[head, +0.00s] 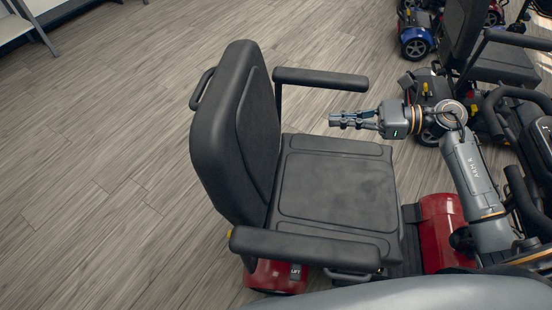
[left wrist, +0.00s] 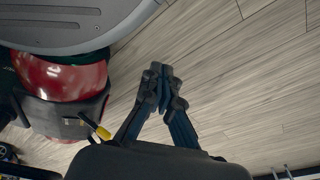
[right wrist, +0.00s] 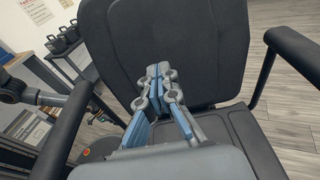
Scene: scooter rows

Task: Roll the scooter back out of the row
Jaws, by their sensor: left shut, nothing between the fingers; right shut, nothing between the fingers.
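The scooter (head: 440,230) has a red body and a black padded seat (head: 335,190) with a tall backrest (head: 225,130) and two armrests. My right gripper (head: 338,119) is shut and empty above the seat, near the far armrest (head: 322,78), apart from it. In the right wrist view its fingers (right wrist: 160,75) point at the backrest (right wrist: 180,45) without visible contact. My left gripper (left wrist: 160,75) is out of the head view. In the left wrist view it is shut and empty over bare floor, beside red bodywork (left wrist: 60,85) and a yellow-tipped lever (left wrist: 98,128).
Another black-seated scooter (head: 500,65) stands at the upper right, close to my right arm. A blue one (head: 416,46) is farther back. A grey shelf (head: 15,25) stands at the upper left. The wooden floor (head: 100,150) left of the backrest is clear.

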